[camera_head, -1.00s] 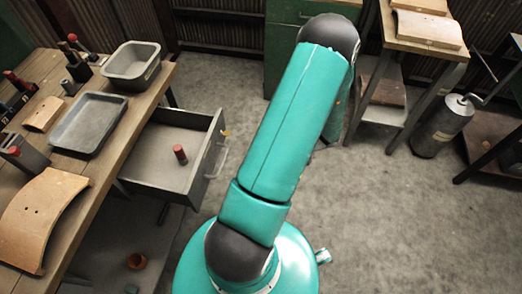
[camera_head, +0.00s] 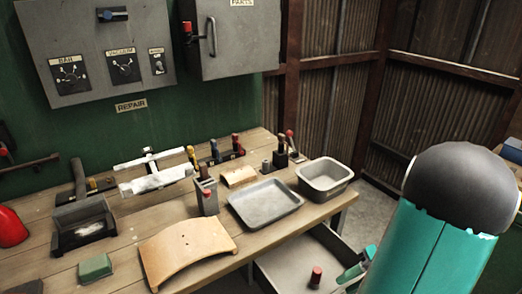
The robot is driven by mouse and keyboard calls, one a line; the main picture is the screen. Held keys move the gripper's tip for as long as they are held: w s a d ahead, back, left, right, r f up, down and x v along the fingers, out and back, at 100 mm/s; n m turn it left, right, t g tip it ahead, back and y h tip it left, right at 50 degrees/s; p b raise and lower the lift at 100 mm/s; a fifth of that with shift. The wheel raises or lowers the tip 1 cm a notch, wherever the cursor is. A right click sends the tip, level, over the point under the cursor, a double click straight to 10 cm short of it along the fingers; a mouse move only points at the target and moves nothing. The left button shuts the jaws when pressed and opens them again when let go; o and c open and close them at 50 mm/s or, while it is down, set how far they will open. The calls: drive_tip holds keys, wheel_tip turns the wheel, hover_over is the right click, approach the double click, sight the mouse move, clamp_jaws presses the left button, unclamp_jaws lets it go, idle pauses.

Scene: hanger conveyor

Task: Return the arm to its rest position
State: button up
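My arm shows at the right edge, with a dark rounded elbow above a teal link that runs down out of the picture. A smaller teal piece with a dark part shows beside it over the open drawer (camera_head: 285,268); it seems to be a farther part of my arm. I cannot make out my gripper or its fingers. Whether it holds anything is hidden.
A wooden workbench (camera_head: 108,248) carries a curved wooden piece (camera_head: 186,248), a grey tray (camera_head: 265,204), a deeper bin (camera_head: 325,178) and several tools. A red-topped cylinder (camera_head: 315,277) stands in the drawer. A panel (camera_head: 98,45) and cabinet (camera_head: 238,40) hang behind.

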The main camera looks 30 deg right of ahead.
drive_tip(key=w+a+r+n+h, duration=0.2)
drive_tip(key=a+r, duration=0.4)
drive_tip(key=a, duration=0.3)
drive_tip(key=w+a+r+n+h, duration=0.3)
drive_tip(key=a+r, duration=0.3)
drive_tip(key=a, duration=0.3)
drive_tip(key=w+a+r+n+t+h, duration=0.1)
drive_tip(key=w+a+r+n+h, duration=0.2)
drive_tip(key=a+r, duration=0.4)
drive_tip(key=shift+w+a+h, duration=0.15)
drive_tip(key=shift+a+h, duration=0.35)
drive_tip(key=shift+a, duration=0.5)
drive_tip(key=shift+d, duration=0.1)
